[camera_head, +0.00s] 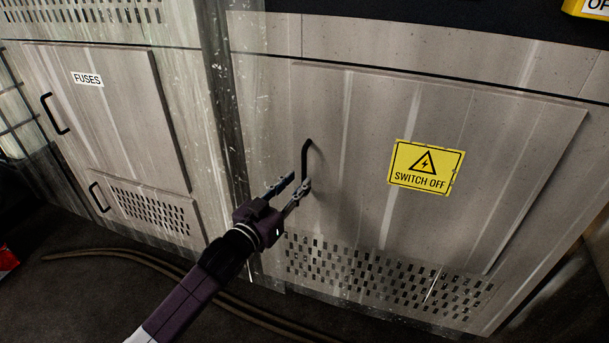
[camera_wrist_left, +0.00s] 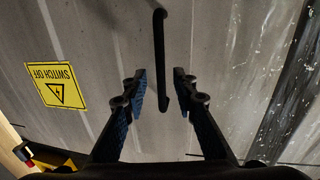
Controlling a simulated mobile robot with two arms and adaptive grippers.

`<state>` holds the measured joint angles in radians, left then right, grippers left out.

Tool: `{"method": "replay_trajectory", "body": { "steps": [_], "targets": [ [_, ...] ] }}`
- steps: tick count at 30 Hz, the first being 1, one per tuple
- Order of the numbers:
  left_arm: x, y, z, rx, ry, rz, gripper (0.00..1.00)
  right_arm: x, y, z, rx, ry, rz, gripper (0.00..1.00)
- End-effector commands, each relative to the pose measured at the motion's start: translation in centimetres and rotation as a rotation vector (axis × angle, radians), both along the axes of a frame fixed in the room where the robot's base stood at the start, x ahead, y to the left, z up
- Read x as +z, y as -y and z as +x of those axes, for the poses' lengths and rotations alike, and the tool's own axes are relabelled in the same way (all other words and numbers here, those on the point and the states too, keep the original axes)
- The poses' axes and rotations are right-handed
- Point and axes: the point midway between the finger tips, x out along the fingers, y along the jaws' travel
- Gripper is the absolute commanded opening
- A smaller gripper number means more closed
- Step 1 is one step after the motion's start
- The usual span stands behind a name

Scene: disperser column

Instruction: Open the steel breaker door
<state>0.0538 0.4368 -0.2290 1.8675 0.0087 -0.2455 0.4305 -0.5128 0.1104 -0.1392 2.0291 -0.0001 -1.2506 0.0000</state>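The steel door (camera_head: 358,170) with a yellow "SWITCH OFF" sign is closed, on the right cabinet in the head view. Its black bar handle (camera_head: 305,160) stands upright near the door's left edge. In the left wrist view the handle (camera_wrist_left: 160,60) runs down from the top, its end between my fingertips. My left gripper (camera_head: 292,186) is open at the lower part of the handle, fingers on either side; it also shows in the left wrist view (camera_wrist_left: 158,92). A gap shows on both sides of the bar. My right gripper is not in view.
A second cabinet with a "FUSES" door (camera_head: 110,110) and black handles stands at the left. A perforated vent panel (camera_head: 380,275) lies below the steel door. Cables (camera_head: 120,257) run along the dark floor. A red object (camera_head: 7,258) is at the left edge.

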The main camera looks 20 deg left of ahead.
Motion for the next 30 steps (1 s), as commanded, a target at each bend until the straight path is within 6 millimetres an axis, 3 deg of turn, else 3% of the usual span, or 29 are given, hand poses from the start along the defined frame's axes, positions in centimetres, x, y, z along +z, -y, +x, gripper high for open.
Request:
{"method": "replay_trajectory", "body": {
  "steps": [9, 20, 28, 30],
  "targets": [
    [-0.1, 0.9, 3.8, 0.001, -0.001, 0.000, 0.26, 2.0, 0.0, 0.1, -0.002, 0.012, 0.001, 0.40],
    [-0.1, 1.0, 4.3, 0.000, -0.002, 0.000, 0.26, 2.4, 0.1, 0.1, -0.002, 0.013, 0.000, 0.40],
    [-0.1, 1.0, 4.3, 0.000, -0.002, 0.000, 0.00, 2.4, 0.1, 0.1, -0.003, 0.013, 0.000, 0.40],
    [-0.1, 1.0, 4.3, 0.000, -0.002, 0.000, 0.00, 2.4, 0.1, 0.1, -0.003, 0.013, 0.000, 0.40]
  ]
}}
